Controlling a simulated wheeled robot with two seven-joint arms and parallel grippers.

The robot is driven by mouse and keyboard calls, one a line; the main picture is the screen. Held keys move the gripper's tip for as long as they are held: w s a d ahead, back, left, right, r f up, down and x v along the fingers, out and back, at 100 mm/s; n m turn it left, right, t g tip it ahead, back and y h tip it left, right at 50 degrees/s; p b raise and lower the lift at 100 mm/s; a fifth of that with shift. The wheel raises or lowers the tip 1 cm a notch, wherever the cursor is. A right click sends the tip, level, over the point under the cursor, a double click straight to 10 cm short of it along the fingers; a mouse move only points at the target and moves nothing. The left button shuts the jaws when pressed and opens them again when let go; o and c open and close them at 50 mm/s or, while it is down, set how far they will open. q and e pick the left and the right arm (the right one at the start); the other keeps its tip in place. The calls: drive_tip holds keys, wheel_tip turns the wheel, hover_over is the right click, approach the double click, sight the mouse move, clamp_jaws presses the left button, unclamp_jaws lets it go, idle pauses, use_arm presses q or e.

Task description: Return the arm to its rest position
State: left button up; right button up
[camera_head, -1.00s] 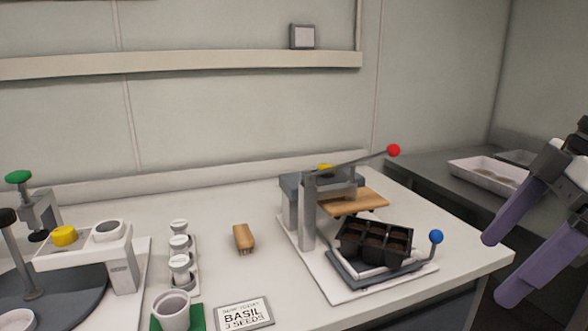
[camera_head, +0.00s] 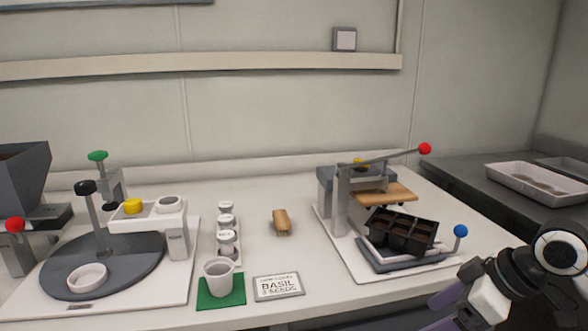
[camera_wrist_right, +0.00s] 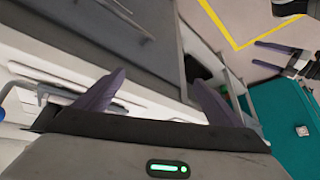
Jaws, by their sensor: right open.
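My right arm's wrist (camera_head: 510,285) shows at the lower right of the head view, in front of the bench's right corner. My right gripper (camera_wrist_right: 158,98) is open in the wrist view, its two purple fingers spread with nothing between them. In the head view its purple fingers are partly cut off by the bottom edge. My left gripper (camera_wrist_right: 267,56) shows at the right side of the wrist view, its fingers apart and empty. It is not in the head view.
The press (camera_head: 343,195) with a red-knobbed lever stands near the right arm, a black cell tray (camera_head: 402,232) at its front. A brush (camera_head: 281,221), white cups, a basil card (camera_head: 278,287) and a dark turntable (camera_head: 62,262) stand on the bench. A side counter holds a white tray (camera_head: 537,185).

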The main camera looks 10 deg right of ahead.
drive_tip(key=s+a+f+m+t, duration=0.15)
drive_tip(key=a+f, duration=0.25)
drive_tip(key=f, duration=0.6)
drive_tip(key=s+a+f+m+t, duration=0.1)
drive_tip(key=s+a+f+m, duration=0.3)
drive_tip(key=f, duration=0.6)
drive_tip(key=s+a+f+t+h+p, duration=0.1)
drive_tip(key=s+a+f+h, duration=0.1)
drive_tip(key=s+a+f, duration=0.3)
drive_tip(key=s+f, duration=0.3)
drive_tip(key=s, duration=0.3)
drive_tip(key=shift+s+f, duration=0.2)
drive_tip(key=shift+s, duration=0.05)
drive_tip(key=shift+t, duration=0.25)
